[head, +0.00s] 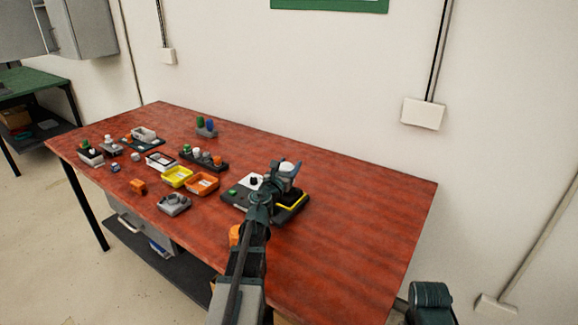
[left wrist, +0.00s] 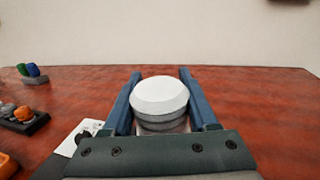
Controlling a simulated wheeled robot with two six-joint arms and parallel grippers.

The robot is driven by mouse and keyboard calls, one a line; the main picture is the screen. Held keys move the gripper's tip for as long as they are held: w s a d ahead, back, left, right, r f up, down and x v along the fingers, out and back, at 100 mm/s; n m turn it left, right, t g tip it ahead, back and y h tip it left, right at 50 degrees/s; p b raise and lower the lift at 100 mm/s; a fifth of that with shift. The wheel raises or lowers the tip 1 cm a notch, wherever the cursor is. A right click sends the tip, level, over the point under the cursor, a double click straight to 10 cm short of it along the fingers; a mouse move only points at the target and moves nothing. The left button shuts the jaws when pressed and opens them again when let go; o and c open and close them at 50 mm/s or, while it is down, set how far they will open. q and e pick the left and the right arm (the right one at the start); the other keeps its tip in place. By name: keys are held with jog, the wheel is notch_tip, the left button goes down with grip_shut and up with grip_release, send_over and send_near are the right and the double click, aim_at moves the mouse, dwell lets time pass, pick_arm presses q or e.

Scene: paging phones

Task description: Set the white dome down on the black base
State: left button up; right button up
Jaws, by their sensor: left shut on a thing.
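The white dome (left wrist: 160,95) sits between the two blue fingers of my left gripper (left wrist: 160,88) in the left wrist view, with a grey lower band under it. In the head view my left gripper (head: 286,174) is shut on this dome (head: 289,166), at the far right part of a dark board (head: 232,194). I cannot tell whether the dome touches what lies below. The black base cannot be told apart clearly; the gripper and arm hide part of the board. My right gripper is not in view.
A yellow-edged tray (head: 292,203) lies at the board's right. Yellow (head: 177,177) and orange (head: 202,183) bins, a grey holder (head: 173,204) and several small parts stand to the left. The red tabletop (head: 365,205) is clear on the right.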

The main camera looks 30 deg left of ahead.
pick_arm(q)
jog(key=shift+f+b, duration=0.55)
jog(key=shift+f, duration=0.05)
dwell(0.8)
jog(key=shift+f+b, duration=0.3)
jog(key=shift+f, duration=0.25)
dwell(0.4)
jog(key=shift+f+b, duration=0.4)
jog(key=shift+b, duration=0.2)
jog(key=shift+f+b, duration=0.6)
jog(key=shift+b, duration=0.05)
dwell(0.6)
jog(key=o, duration=1.5)
jog(key=shift+o, duration=0.2)
jog(key=shift+r, duration=0.1)
